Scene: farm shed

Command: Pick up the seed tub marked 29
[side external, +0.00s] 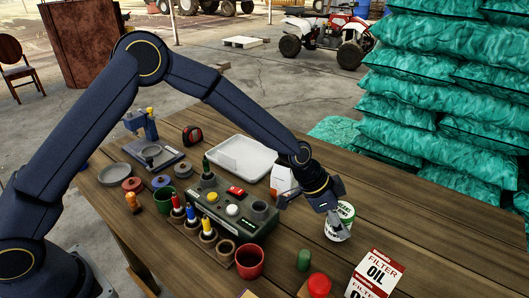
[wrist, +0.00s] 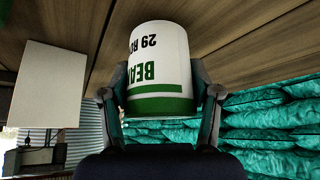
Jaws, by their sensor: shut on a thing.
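The seed tub marked 29 (wrist: 160,60) is white with a green band and green and black lettering, "BEA…" and "29 RO…", upside down in the wrist view. I cannot tell whether the tub's base touches the table.
A green control box (side external: 235,214) with buttons stands left of my gripper, with a white tray (side external: 240,155) behind it. A red cup (side external: 250,262), a red-capped jar (side external: 318,286), a small green cylinder (side external: 303,260) and an oil filter box (side external: 376,276) stand in front. Teal sacks (side external: 435,90) rise behind.

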